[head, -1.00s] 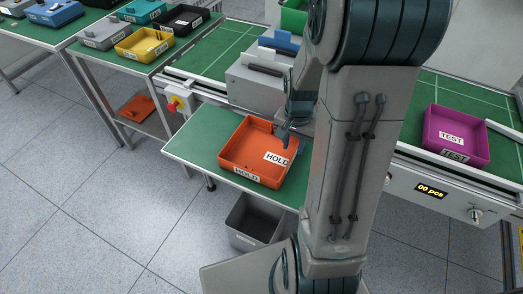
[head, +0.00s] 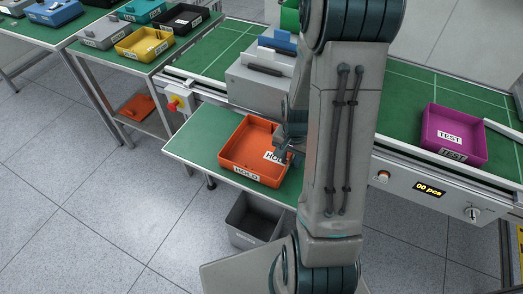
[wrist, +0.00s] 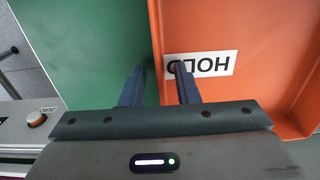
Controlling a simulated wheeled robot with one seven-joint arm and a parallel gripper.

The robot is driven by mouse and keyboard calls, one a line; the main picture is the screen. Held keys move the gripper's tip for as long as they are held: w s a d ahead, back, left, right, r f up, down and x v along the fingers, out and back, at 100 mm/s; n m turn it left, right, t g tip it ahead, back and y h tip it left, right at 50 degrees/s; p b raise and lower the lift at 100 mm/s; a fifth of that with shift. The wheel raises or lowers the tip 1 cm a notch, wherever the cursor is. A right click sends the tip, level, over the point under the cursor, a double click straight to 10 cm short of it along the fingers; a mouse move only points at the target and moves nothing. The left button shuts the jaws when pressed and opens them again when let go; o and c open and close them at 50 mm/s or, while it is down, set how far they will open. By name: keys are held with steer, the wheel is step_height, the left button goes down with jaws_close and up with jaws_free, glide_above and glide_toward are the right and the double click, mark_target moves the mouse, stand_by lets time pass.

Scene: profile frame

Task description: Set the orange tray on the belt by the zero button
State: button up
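The orange tray (head: 232,158), labelled HOLD, sits on the lower green side table. It also fills the right of the wrist view (wrist: 285,90). My gripper (head: 285,153) is at the tray's right wall. In the wrist view my gripper (wrist: 158,75) is open, one finger over the green surface outside the wall and one inside over the label. I cannot tell whether either finger touches the wall. A round orange button (head: 383,175) is on the belt's front panel and shows in the wrist view (wrist: 37,120). The green belt (head: 405,95) runs behind my arm.
A purple TEST tray (head: 455,118) stands on the belt's right part. A counter display (head: 430,188) and knob are on the front panel. A grey machine (head: 258,85) stands left of my arm. A dark bin (head: 255,215) is below. Belt between my arm and the purple tray is clear.

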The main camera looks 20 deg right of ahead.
jaws_close()
steer(key=shift+r, duration=0.2)
steer(key=shift+w+r, duration=0.1)
steer(key=shift+r, duration=0.5)
steer(key=r, duration=0.2)
steer(key=d+r, duration=0.1)
steer(key=shift+s+r+b, duration=0.1)
steer(key=shift+s+b, duration=0.3)
steer(key=s+d+r+b, duration=0.1)
steer(key=s+d+r, duration=0.5)
steer(key=d, duration=0.2)
steer(key=shift+d+r, duration=0.15)
steer(key=shift+d, duration=0.2)
